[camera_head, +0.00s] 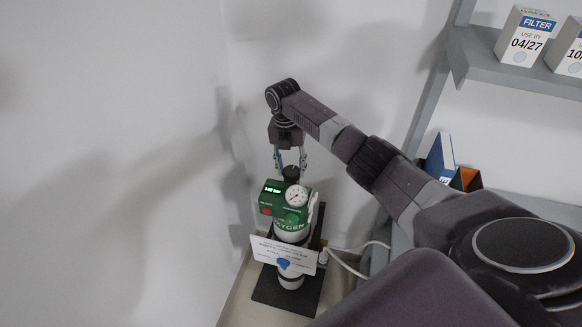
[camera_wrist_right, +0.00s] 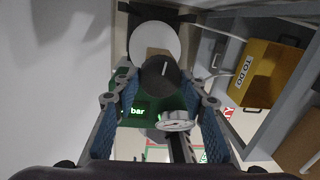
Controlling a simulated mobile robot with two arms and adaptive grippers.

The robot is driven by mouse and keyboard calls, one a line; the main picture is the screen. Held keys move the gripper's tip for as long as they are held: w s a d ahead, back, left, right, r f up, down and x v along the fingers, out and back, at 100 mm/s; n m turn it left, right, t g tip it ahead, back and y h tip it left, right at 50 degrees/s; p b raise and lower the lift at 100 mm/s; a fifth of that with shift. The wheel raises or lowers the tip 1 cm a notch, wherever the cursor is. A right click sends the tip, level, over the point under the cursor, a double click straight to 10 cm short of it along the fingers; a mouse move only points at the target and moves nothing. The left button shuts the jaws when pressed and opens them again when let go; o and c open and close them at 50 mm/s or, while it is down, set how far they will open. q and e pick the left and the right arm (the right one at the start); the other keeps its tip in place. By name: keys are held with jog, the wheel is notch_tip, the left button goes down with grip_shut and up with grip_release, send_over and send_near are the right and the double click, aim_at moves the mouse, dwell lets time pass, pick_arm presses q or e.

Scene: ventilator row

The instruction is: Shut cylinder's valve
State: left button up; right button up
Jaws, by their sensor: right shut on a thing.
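The oxygen cylinder (camera_head: 292,232) stands upright in the corner, with a green head (camera_head: 285,200) that carries a lit display and a round gauge (camera_head: 296,195). The black valve knob (camera_head: 291,173) is on top of the cylinder. It also shows in the right wrist view (camera_wrist_right: 160,73), with a white line across its top. My right gripper (camera_head: 290,169) reaches down from above and is shut on the knob, one finger on each side. In the right wrist view the fingers (camera_wrist_right: 160,86) flank the knob. My left gripper is not in view.
The cylinder stands on a dark base (camera_head: 272,291) near the walls. A white card (camera_head: 284,255) hangs on its front, and a pale hose (camera_head: 349,268) runs off to the right. Shelves at the right hold filter boxes (camera_head: 525,36) and binders (camera_head: 439,158).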

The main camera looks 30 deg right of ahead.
aim_at(288, 170)
jog(key=shift+r+n, duration=0.1)
jog(key=shift+n, duration=0.6)
jog(key=o, duration=1.2)
notch_tip(288, 170, up, 12)
jog(key=shift+w+a, duration=0.3)
